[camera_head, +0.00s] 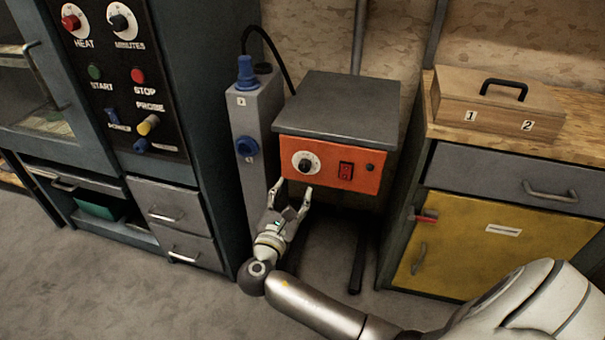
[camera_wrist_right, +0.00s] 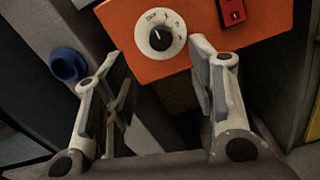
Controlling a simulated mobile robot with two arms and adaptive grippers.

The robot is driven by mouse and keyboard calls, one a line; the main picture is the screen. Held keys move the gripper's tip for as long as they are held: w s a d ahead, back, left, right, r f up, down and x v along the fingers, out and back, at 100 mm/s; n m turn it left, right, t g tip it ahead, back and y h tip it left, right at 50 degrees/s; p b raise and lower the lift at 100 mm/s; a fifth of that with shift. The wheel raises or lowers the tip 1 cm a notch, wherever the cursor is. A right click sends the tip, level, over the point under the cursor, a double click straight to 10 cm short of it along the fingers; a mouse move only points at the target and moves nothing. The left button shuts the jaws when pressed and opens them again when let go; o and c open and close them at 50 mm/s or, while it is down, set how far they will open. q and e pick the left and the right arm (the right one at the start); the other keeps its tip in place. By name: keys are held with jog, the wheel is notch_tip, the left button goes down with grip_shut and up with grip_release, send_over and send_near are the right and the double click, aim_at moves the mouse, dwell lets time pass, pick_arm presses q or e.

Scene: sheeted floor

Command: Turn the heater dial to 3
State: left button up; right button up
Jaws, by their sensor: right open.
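The heater (camera_head: 340,120) is a box with a grey top and an orange front panel. Its dial (camera_head: 305,164) is a black knob on a white round scale at the panel's left. The dial also shows in the right wrist view (camera_wrist_right: 160,38), with its pointer line toward the upper left of the knob; the scale marks are too small to read surely. My right gripper (camera_head: 292,190) is open and empty, just below the dial and apart from it. In the right wrist view its fingers (camera_wrist_right: 160,72) stand wide apart below the dial. My left gripper is not in view.
A red switch (camera_head: 346,170) sits right of the dial. A grey post with blue knobs (camera_head: 250,125) stands close on the left, beside a dark oven unit (camera_head: 125,90). A yellow-doored cabinet (camera_head: 490,240) with a wooden box (camera_head: 495,108) on top stands at right.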

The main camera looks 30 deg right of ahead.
aim_at(304, 169)
jog(key=b+x, duration=0.1)
jog(key=x, duration=0.7)
jog(key=shift+w+d+f, duration=0.1)
jog(key=shift+w+d, duration=0.15)
jog(key=shift+d, duration=0.1)
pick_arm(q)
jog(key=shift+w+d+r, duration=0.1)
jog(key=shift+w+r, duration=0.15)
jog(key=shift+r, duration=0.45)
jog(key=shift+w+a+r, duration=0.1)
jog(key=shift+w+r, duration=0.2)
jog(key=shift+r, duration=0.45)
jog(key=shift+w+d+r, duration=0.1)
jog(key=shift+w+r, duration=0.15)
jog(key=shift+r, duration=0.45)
pick_arm(e)
jog(key=shift+w+d, duration=0.4)
jog(key=shift+d, duration=0.05)
jog(key=c, duration=1.1)
jog(key=shift+o, duration=0.2)
